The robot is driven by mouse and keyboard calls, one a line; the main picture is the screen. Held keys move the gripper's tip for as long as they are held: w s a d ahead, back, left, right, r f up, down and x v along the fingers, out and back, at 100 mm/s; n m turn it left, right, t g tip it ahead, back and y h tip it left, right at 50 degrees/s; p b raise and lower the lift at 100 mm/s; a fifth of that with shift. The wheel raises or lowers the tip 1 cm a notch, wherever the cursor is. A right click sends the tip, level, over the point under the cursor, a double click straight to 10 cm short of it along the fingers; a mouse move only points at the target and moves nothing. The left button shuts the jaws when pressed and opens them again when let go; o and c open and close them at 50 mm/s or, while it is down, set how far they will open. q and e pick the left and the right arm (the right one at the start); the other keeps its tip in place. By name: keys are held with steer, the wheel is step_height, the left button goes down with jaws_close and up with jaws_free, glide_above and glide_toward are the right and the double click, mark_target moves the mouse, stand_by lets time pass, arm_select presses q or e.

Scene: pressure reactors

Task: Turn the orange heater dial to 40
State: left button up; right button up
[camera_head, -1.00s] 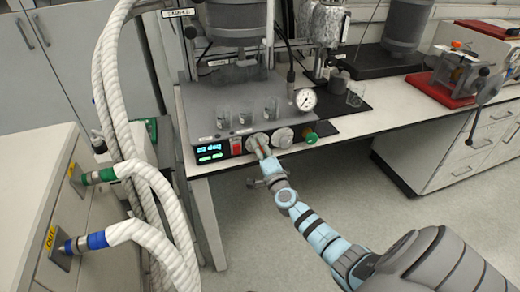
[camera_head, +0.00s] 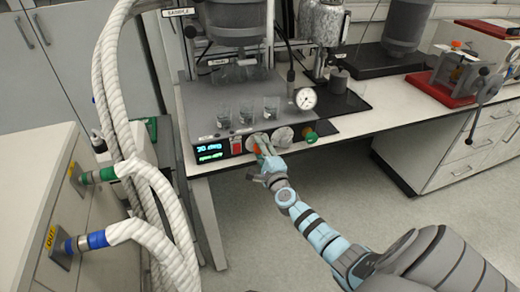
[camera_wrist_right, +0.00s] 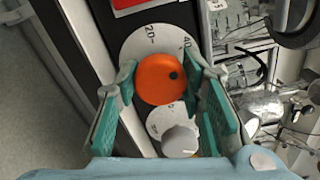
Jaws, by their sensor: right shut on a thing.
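The orange heater dial (camera_wrist_right: 163,80) sits on a pale round scale in the right wrist view, with 20 at its upper left and 40 at its upper right. A dark dot is on the dial's right side. In the head view only a little orange (camera_head: 257,149) shows behind the fingers. My right gripper (camera_wrist_right: 162,82) is shut on the dial, one fingertip on each side; it also shows at the panel in the head view (camera_head: 263,152). The panel's display (camera_head: 209,151) appears to read 30 deg on its upper line. My left gripper is not in view.
A red switch (camera_head: 236,146) is left of the dial. A pale knob (camera_head: 284,137) and a green knob (camera_head: 310,137) are to its right. Glass beakers (camera_head: 247,113) stand on the grey unit above. White hoses (camera_head: 115,110) hang at left. The floor in front is free.

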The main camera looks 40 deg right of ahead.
steer(key=shift+f, duration=0.1)
steer(key=o, duration=1.1)
steer(key=shift+o, duration=0.2)
steer(key=n, duration=1)
steer(key=shift+n+b, duration=0.3)
steer(key=shift+b, duration=0.05)
steer(key=s+a+n+p, duration=0.1)
steer(key=s+a+p, duration=0.3)
steer(key=s, duration=0.9)
steer(key=s+a+f+n+g+y, duration=0.1)
steer(key=s+a+f+n+g, duration=0.1)
steer(key=f, duration=0.6)
steer(key=s+a+f+n+g+y, duration=0.1)
steer(key=s+f+n, duration=0.3)
steer(key=f, duration=0.5)
steer(key=s+a+f+n+g+y, duration=0.2)
steer(key=s+f, duration=0.4)
steer(key=f, duration=0.3)
steer(key=shift+a+n+g, duration=0.4)
steer(key=shift+a+g, duration=0.3)
steer(key=shift+g, duration=0.2)
